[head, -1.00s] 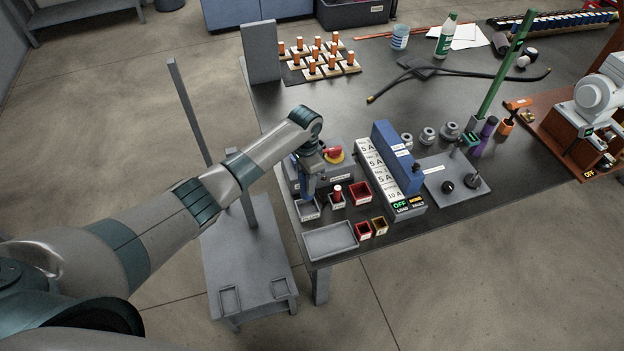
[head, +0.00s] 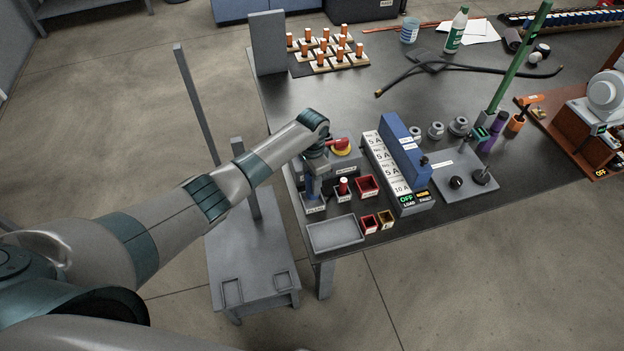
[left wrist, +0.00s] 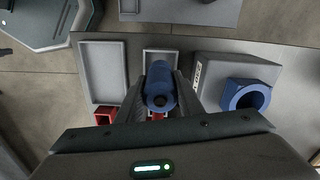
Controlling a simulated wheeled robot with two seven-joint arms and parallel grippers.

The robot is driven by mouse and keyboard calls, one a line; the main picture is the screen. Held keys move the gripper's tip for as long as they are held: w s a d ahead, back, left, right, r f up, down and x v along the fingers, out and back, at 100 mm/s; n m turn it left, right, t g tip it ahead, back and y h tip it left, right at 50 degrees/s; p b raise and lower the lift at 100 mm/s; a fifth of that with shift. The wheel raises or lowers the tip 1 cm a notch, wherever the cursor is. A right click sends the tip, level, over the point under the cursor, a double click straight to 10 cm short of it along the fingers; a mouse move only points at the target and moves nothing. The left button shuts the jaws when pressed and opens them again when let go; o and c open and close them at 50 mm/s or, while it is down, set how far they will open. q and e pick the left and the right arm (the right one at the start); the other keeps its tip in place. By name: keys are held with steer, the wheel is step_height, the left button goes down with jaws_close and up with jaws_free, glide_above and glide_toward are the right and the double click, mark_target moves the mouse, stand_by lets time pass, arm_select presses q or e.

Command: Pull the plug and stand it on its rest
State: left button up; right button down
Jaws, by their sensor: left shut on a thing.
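My left gripper (head: 311,179) points down at the near left of the bench, shut on the blue plug (head: 309,188). The plug is upright over a small grey open-topped tray (head: 315,208), with its lower end at or inside it; I cannot tell whether it touches the bottom. In the left wrist view the plug (left wrist: 160,84) sits between both fingers, with the small tray (left wrist: 160,54) behind it. The blue socket (left wrist: 233,100) on the grey box (left wrist: 210,68) is empty, to the right of the plug. My right gripper is not in view.
A larger shallow grey tray (head: 335,247) lies in front. A small box with a red-topped piece (head: 344,184) and red bins (head: 366,178) stand close on the right. The grey box carries a red knob (head: 339,143). A breaker row (head: 388,160) stands further right.

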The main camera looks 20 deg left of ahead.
arm_select(q)
steer(key=shift+f, duration=0.5)
steer(key=shift+p, duration=0.35)
stand_by(1.1)
steer(key=shift+f+b, duration=1.25)
steer(key=shift+f, duration=0.65)
steer(key=o, duration=1.2)
steer(key=shift+o, duration=0.2)
steer(key=shift+r, duration=0.1)
step_height(320, 180, up, 17)
steer(key=shift+r+b, duration=0.1)
steer(key=shift+b, duration=1.15)
